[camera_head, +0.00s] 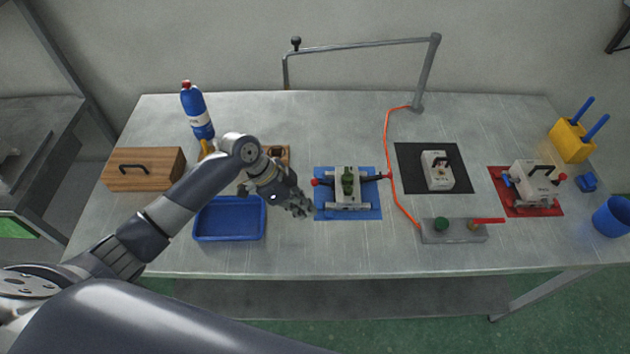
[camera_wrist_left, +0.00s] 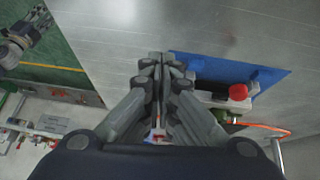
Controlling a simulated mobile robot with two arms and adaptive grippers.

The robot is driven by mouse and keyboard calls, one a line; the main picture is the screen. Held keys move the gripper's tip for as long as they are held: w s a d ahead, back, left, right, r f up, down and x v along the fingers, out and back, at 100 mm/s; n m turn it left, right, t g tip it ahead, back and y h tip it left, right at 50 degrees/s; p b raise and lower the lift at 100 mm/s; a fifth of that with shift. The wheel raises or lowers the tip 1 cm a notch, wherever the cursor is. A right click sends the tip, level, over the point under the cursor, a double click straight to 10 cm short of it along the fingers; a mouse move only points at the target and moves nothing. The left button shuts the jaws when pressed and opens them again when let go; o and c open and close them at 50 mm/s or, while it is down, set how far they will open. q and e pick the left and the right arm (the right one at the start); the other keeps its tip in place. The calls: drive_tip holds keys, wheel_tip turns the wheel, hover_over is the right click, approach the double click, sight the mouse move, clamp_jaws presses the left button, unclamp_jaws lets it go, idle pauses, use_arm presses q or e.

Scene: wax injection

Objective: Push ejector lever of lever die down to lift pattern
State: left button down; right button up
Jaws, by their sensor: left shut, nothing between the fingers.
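The lever die (camera_head: 348,201) sits on a blue mat (camera_head: 322,213) in the middle of the table, with a green part (camera_head: 348,181) on top. My left gripper (camera_head: 303,209) is shut and empty just left of the die's front corner. In the left wrist view its closed fingers (camera_wrist_left: 158,65) lie beside the blue mat (camera_wrist_left: 265,82), apart from a red knob (camera_wrist_left: 238,92). What looks like my right gripper (camera_wrist_left: 36,20) shows small at that view's upper left; its finger state is unclear.
A blue tray (camera_head: 230,238) lies left of the die, with a wooden box (camera_head: 150,180) and blue bottle (camera_head: 197,115) beyond. A black mat (camera_head: 410,180), red mat (camera_head: 500,180) and grey fixture (camera_head: 455,236) with an orange hose (camera_head: 389,165) lie to the right.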

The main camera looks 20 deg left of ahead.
use_arm(q)
drive_tip(key=t+h, duration=0.1)
approach(323, 184)
drive_tip(key=a, duration=0.3)
drive_tip(key=shift+s+r+m, duration=0.15)
drive_tip(key=shift+r+m, duration=0.25)
drive_tip(key=shift+r, duration=0.1)
drive_tip(key=shift+d+f, duration=0.1)
drive_tip(key=b+x, duration=0.3)
drive_tip(key=x, duration=0.3)
drive_tip(key=shift+f, duration=0.15)
drive_tip(key=shift+d+f+b, duration=0.2)
drive_tip(key=shift+d+b, duration=0.05)
drive_tip(key=shift+b, duration=0.05)
